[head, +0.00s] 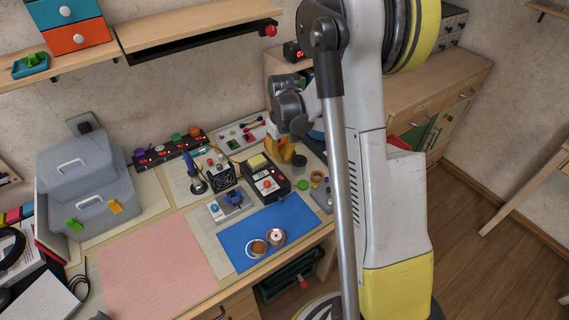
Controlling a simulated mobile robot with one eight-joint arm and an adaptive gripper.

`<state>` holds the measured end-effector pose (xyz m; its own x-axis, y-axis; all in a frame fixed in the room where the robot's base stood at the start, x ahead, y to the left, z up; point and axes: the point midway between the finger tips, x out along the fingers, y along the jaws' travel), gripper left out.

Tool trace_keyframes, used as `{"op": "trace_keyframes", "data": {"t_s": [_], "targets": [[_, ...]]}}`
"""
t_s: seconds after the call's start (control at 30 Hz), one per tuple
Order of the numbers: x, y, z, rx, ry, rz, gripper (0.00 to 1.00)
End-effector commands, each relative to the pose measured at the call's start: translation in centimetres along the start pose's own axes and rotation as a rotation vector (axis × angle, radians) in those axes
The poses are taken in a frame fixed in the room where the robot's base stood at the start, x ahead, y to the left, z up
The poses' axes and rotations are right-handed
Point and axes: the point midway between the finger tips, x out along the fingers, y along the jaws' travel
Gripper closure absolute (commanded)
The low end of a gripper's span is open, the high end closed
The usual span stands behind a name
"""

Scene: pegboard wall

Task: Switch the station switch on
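A small black box with a round grille (222,173), likely the station, stands on the bench beside a blue-handled soldering iron (192,170) in its stand. Small knobs show on top of it, but I cannot make out the switch or its position. My arm comes down from the upper right, and its grey wrist (293,111) is over the back right of the bench.
A black and red meter (265,181) stands right of the black box. A power strip (170,149) and a panel with coloured parts (240,136) lie behind. A blue mat (237,258) with two tape rolls and a clear pink mat (155,270) lie in front. A shelf (195,30) hangs above.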

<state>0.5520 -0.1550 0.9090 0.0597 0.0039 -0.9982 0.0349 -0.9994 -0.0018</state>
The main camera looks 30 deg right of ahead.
Motion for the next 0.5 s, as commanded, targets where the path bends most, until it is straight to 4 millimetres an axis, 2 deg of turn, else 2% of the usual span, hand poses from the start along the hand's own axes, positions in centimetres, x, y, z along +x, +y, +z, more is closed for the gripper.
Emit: {"op": "trace_keyframes", "data": {"t_s": [0.03,0.2,0.33,0.5], "targets": [[-1.5,0.0,-0.3,-0.001,0.0,0.0,1.0],[-4.6,0.0,-1.1,-0.001,0.0,0.0,1.0],[-6.1,0.0,-1.4,-0.001,0.0,0.0,1.0],[-6.8,0.0,-1.6,0.0,0.0,0.0,1.0]]}}
